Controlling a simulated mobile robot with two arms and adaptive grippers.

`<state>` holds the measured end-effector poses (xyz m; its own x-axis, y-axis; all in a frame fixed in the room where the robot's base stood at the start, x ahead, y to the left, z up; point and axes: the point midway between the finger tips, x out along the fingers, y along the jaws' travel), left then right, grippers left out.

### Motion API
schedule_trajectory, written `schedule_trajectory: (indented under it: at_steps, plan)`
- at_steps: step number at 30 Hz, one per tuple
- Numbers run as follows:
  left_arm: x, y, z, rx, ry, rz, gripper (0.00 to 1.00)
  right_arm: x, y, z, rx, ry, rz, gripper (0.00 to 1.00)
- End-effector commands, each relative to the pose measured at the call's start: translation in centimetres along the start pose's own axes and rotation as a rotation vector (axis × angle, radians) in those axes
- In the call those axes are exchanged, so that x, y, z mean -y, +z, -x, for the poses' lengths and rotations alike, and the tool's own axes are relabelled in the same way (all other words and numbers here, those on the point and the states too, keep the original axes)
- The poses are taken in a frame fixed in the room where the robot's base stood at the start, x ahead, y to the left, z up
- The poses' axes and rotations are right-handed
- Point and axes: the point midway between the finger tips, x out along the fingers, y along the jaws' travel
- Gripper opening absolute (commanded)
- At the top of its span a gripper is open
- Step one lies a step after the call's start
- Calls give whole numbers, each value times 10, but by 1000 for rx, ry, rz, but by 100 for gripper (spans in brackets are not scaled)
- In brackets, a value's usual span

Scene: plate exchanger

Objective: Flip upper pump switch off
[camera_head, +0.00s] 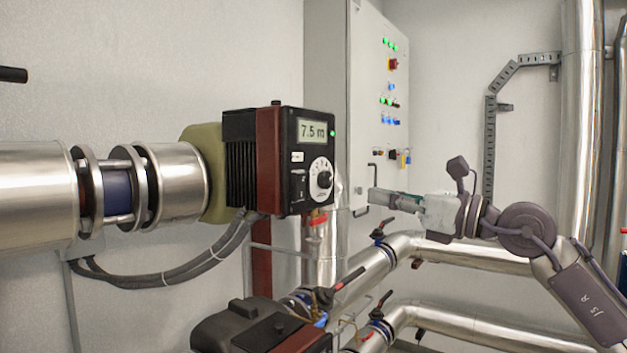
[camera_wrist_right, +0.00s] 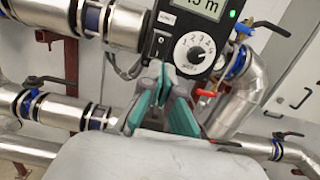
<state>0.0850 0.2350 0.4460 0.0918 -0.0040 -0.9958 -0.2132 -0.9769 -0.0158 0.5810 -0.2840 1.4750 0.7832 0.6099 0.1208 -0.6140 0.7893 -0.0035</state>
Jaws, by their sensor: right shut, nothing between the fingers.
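The upper pump (camera_head: 267,150) is a black and dark red box on the pipe, with a lit display reading 7.5 m and a green light. Its front panel has a round white dial (camera_head: 320,178) with a black knob, and a small black switch (camera_head: 298,187) left of the dial. In the right wrist view, the dial (camera_wrist_right: 195,52) and the switch (camera_wrist_right: 158,45) are just beyond the fingers. My right gripper (camera_head: 372,195) is shut and empty, to the right of the panel and apart from it in the head view. Its fingertips (camera_wrist_right: 164,76) point toward the panel's lower part. My left gripper is out of view.
A lower pump (camera_head: 240,325) sits at the bottom. A grey control cabinet (camera_head: 365,60) with lit lamps and a handle stands behind. Cables (camera_head: 180,275) hang below the upper pump.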

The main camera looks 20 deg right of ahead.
Motion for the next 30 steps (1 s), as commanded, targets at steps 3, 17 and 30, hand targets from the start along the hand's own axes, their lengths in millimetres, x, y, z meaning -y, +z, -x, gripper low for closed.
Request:
schedule_trajectory:
  at_steps: [3,17,30]
  plan:
    - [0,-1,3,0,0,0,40,0,1,-4,1,1,-3,0]
    - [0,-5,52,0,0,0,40,-1,7,-88,1,4,-6,0]
    - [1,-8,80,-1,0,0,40,0,2,-140,2,1,-4,0]
